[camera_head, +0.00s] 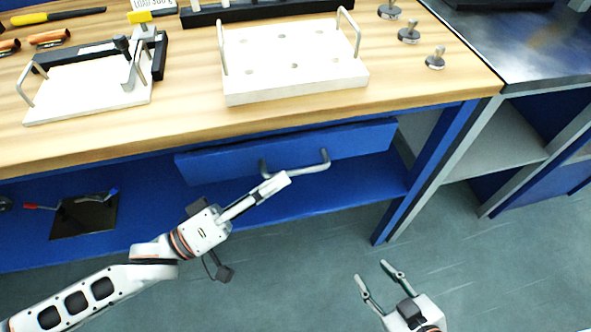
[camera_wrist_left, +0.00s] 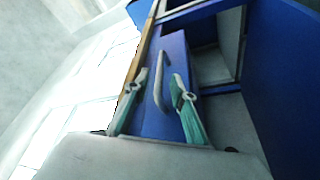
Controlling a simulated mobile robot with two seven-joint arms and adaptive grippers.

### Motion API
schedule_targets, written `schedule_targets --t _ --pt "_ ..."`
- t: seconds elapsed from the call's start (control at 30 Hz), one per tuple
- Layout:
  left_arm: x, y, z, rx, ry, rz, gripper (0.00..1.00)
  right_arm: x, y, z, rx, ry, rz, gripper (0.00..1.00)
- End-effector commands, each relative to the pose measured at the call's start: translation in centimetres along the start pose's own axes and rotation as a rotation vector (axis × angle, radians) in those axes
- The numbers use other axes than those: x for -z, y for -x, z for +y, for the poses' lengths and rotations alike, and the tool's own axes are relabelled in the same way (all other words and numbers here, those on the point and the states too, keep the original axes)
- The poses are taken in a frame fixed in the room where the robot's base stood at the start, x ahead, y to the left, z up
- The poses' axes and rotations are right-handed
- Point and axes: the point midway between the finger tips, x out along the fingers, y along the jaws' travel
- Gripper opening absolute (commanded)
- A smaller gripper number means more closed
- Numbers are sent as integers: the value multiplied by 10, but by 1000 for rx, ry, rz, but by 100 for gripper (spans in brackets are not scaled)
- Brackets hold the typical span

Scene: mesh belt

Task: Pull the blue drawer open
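The blue drawer (camera_head: 225,163) sits under the wooden tabletop, its front facing me. Its grey bar handle (camera_head: 308,168) sticks out from the front. My left gripper (camera_head: 277,183) is at the left part of the handle and overlaps it in the head view. In the left wrist view the fingers of my left gripper (camera_wrist_left: 158,82) are apart, and the handle (camera_wrist_left: 158,88) shows between them. I cannot tell whether they touch it. My right gripper (camera_head: 372,271) is open and empty, low over the floor, away from the drawer.
The wooden tabletop (camera_head: 190,120) holds a white block with two handles (camera_head: 295,90), a white clamp plate (camera_head: 90,95) and several metal knobs. A blue lower shelf (camera_head: 150,225) runs below the drawer. A blue table leg (camera_head: 425,175) stands right of it. The floor in front is clear.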

Motion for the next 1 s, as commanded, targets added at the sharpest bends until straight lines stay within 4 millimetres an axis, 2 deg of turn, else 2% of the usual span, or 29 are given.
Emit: schedule_targets --t 0.1,0.3,0.63,0.67,0.73,1.0 --pt "0 -20 1 -3 2 1 25 0 0 -1 2 -1 0 40" --pt "-1 -38 0 -1 1 0 25 0 0 -1 3 -2 2 40" --pt "0 -42 1 0 0 0 25 1 0 -1 2 -3 3 40" --pt "0 -42 1 0 0 0 20 1 0 -1 2 -3 3 40" --pt "0 -42 1 0 0 0 2 1 0 -1 2 -3 3 40" --pt "-1 -42 1 0 0 0 0 2 0 -1 2 -2 5 40"
